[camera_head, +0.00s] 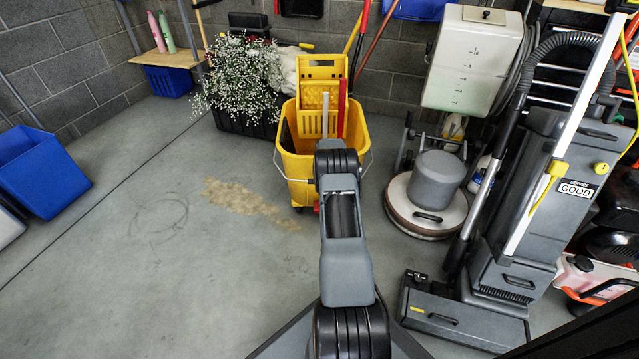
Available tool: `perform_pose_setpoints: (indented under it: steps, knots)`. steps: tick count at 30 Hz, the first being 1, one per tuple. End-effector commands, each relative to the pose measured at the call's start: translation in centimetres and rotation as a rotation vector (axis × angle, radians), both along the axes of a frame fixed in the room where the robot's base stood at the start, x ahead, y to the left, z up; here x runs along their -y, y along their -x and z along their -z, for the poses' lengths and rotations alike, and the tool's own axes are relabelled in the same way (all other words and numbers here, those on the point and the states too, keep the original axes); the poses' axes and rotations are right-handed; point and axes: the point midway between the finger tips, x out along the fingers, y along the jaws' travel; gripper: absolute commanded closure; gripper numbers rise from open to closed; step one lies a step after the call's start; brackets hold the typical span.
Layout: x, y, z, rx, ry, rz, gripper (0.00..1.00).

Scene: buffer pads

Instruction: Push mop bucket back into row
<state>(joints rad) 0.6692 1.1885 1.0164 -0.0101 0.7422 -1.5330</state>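The yellow mop bucket (297,166) stands on the concrete floor at the upper middle, with a yellow wringer (319,88) rising at its back and a wire handle at its sides. A pale upright bar and a red upright bar show in front of the wringer; I cannot tell what they belong to. My dark grey arm reaches up from the bottom middle and covers the bucket's lower right front. My gripper is hidden, so its fingers and any contact with the bucket cannot be seen.
A round floor polisher (428,199) stands close to the bucket's right, and an upright floor machine (520,225) farther right. A black planter (246,121) with white flowers is at the bucket's left. A blue bin (42,174) stands far left. The left floor is open, with a brown stain.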

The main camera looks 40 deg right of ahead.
Motion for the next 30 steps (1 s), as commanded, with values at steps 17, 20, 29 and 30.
perform_pose_setpoints:
  steps: [17, 20, 29, 30]
  knots:
    - [0.99, 0.06, -0.24, 0.011, 0.008, 0.004, 0.73]
    - [0.98, 0.09, -0.21, 0.010, 0.008, 0.004, 0.63]
    - [0.72, 0.12, -0.09, 0.005, 0.004, 0.002, 0.49]
    - [0.70, 0.13, -0.10, 0.004, 0.003, 0.002, 0.49]
